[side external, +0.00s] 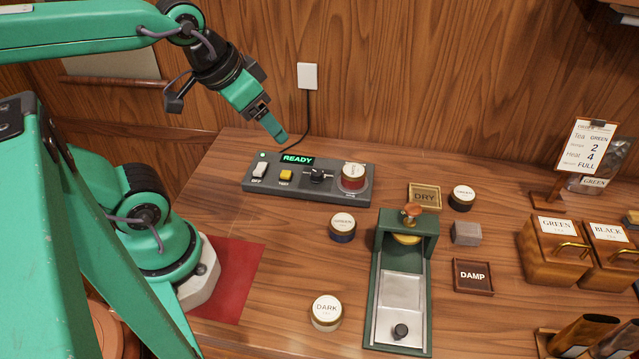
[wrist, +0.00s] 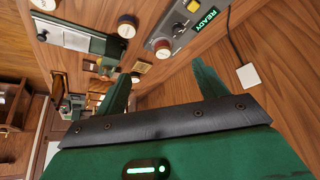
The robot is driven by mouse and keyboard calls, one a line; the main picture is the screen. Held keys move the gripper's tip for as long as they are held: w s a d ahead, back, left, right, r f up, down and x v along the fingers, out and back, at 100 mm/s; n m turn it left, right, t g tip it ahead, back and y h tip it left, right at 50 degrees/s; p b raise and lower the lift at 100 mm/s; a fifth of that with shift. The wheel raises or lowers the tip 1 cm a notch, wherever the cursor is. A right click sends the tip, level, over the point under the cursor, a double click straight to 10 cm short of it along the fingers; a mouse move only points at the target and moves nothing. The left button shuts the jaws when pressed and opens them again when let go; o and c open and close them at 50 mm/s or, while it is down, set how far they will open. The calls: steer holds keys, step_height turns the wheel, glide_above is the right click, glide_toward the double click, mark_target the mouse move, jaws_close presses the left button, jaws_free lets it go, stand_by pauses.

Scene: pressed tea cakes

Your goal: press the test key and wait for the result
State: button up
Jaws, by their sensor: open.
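The grey control box (side external: 330,193) stands at the back of the table, its green display (side external: 297,159) reading READY. Its yellow test key (side external: 286,175) sits between a white switch (side external: 259,170) marked OFF and a black knob (side external: 317,176). A tin with a red side and pale lid (side external: 353,176) rests on the box's right end. My gripper (side external: 276,132) is above and behind the box, apart from it and empty. In the wrist view its two fingers (wrist: 160,85) are spread; the yellow key (wrist: 193,6) shows at the top edge, beside the display (wrist: 207,18).
A green press (side external: 401,280) stands on the table front right of the box. Loose tins (side external: 342,227) (side external: 326,312) lie left of it. DRY (side external: 425,196) and DAMP (side external: 473,276) trays lie to its right. A wall socket (side external: 307,76) has a cord behind the box.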

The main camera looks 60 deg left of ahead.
steer(key=shift+c, duration=0.4)
jaws_close()
stand_by(1.3)
